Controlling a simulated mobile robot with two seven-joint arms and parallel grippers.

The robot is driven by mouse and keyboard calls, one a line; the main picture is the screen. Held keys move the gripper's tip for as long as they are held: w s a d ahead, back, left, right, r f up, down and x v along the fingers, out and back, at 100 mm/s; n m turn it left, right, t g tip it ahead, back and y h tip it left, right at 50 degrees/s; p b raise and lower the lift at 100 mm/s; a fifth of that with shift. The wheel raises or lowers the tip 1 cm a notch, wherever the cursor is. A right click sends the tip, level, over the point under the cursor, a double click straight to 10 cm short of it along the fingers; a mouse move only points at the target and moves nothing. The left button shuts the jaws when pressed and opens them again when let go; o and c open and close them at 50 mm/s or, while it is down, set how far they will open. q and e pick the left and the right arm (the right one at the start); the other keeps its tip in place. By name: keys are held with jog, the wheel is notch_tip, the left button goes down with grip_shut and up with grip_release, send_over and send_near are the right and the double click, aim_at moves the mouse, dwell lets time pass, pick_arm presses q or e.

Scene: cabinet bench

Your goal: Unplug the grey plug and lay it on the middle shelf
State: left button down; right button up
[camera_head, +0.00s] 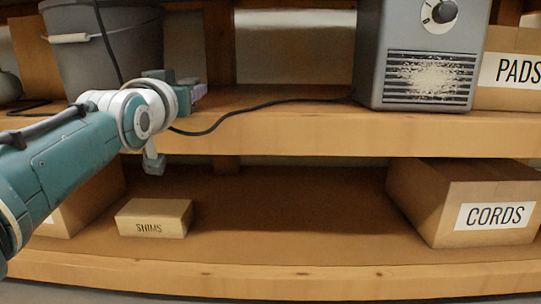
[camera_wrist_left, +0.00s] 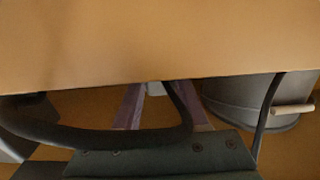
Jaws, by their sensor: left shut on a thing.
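My left gripper (camera_head: 200,91) is above the front part of the upper visible shelf (camera_head: 290,130), in front of and right of the grey bucket. In the left wrist view its purple-padded fingers (camera_wrist_left: 160,106) are close together around a small light grey piece, the grey plug (camera_wrist_left: 155,89), mostly hidden by the fingers and a wooden surface. The plug is not discernible in the head view. My right gripper is not in view.
A grey bucket (camera_head: 75,55) stands at the upper left; another dark cord (camera_head: 104,35) hangs before it. A PADS box (camera_head: 510,90) is at right. The lower shelf (camera_head: 290,215) holds SHIMS (camera_head: 150,215) and CORDS (camera_head: 465,185) boxes, with clear space between them.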

pick_arm(q)
jog(key=shift+s+f, duration=0.1)
jog(key=shift+f, duration=1.2)
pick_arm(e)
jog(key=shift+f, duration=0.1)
pick_arm(q)
jog(key=c, duration=0.8)
grip_release()
jog(key=o, duration=0.5)
jog(key=shift+s+r, duration=0.1)
jog(key=shift+s, duration=0.2)
jog(key=shift+c, duration=0.2)
jog(key=shift+w+r, duration=0.1)
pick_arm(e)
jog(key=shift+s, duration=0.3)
pick_arm(q)
jog(key=o, duration=0.3)
jog(key=shift+r, duration=0.1)
jog(key=shift+o, duration=0.2)
